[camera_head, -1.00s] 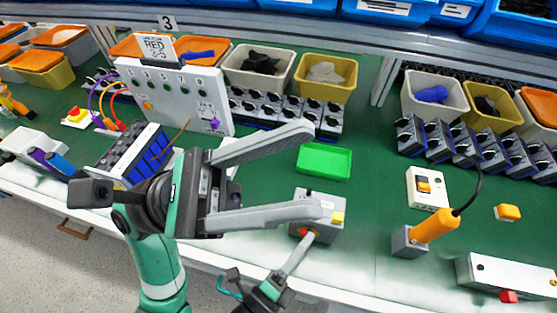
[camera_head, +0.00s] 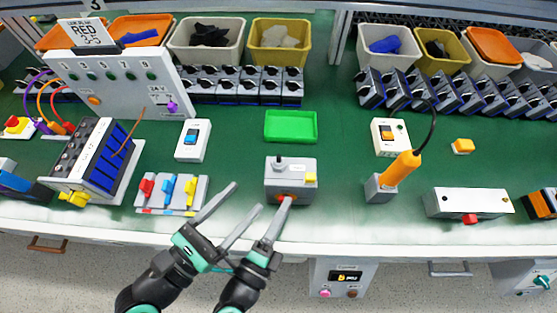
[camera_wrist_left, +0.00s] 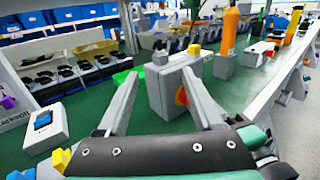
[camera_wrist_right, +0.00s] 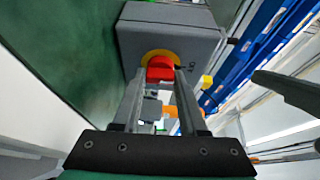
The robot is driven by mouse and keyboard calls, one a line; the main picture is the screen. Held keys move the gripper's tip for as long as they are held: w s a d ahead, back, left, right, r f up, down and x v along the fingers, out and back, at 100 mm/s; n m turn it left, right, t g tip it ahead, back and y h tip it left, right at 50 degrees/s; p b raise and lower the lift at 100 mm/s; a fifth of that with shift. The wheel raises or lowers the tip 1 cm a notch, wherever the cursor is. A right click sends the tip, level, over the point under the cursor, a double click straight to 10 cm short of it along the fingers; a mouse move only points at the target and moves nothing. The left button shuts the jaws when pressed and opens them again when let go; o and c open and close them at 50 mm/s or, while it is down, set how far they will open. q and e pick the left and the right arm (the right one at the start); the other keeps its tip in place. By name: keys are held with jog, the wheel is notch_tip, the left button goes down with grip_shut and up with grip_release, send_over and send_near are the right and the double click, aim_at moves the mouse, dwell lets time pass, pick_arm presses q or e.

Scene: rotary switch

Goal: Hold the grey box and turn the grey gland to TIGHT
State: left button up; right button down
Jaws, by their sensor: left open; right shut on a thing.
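The grey box (camera_head: 291,188) stands near the front edge of the bench. A small grey fitting (camera_head: 279,162), apparently the gland, rises from its top; no TIGHT mark is readable. It also shows in the left wrist view (camera_wrist_left: 160,57). A red knob on a yellow disc (camera_wrist_right: 160,68) is on the box's front. My right gripper (camera_head: 287,200) is shut on this knob in the right wrist view. My left gripper (camera_head: 247,196) is open and empty, left of the box and pointing towards it; its fingers are apart from the box in the head view.
A yellow block (camera_head: 311,177) sits on the box's right side. A green tray (camera_head: 290,126) lies behind the box. A rack with coloured levers (camera_head: 172,193) stands to the left, and an orange-handled tool (camera_head: 402,168) to the right. My two forearms run close together.

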aim_at(273, 170)
pick_arm(q)
jog(key=x, duration=1.2)
jog(key=shift+f, duration=0.25)
jog(key=shift+s, duration=0.1)
grip_shut()
